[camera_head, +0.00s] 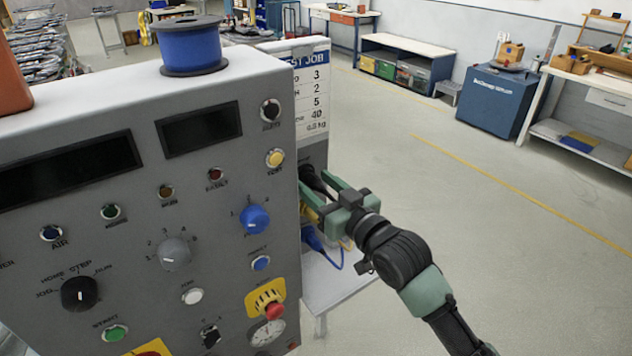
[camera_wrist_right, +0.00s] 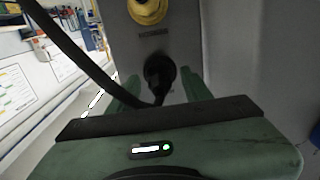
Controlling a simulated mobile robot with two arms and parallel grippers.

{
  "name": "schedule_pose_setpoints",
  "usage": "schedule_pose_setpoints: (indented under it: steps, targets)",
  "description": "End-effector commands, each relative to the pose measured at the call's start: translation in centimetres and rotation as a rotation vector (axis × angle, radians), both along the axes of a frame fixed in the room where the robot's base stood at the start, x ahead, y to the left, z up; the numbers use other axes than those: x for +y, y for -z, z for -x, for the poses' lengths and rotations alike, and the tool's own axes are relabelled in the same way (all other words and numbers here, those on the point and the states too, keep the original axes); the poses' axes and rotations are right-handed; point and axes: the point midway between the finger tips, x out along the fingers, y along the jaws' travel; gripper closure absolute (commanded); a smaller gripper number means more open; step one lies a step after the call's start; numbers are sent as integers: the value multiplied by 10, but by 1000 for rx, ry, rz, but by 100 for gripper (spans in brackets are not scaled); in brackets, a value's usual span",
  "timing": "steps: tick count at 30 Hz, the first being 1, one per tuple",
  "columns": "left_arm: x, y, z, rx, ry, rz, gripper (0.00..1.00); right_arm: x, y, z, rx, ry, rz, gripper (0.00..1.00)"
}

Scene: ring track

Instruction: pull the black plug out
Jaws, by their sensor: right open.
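The black plug (camera_wrist_right: 159,72) sits in the grey side panel of the machine, with its thick black cable (camera_wrist_right: 70,45) running off to the upper left in the right wrist view. In the head view the plug (camera_head: 316,182) is partly hidden by my right gripper (camera_head: 322,194). The right gripper is open, with its green fingers one on each side of the plug; it also shows in the right wrist view (camera_wrist_right: 156,84). Whether the fingers touch the plug cannot be told. My left gripper is not in view.
A yellow plug or socket (camera_wrist_right: 147,10) is on the same panel near the black one. A blue plug (camera_head: 312,238) with a blue cable is below my gripper. The control panel (camera_head: 130,240) stands left of my right arm. Floor to the right is clear.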

Motion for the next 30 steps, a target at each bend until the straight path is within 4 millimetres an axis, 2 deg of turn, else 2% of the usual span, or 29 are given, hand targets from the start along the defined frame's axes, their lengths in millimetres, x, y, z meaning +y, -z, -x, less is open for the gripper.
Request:
schedule_pose_setpoints:
  steps: [3,8,9,30]
  targets:
    - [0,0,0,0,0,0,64,0,1,0,1,0,1,54]
    - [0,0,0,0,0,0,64,0,1,0,1,0,1,98]
    - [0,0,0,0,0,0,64,0,1,0,1,0,1,100]
    - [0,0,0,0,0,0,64,0,0,0,0,0,0,100]
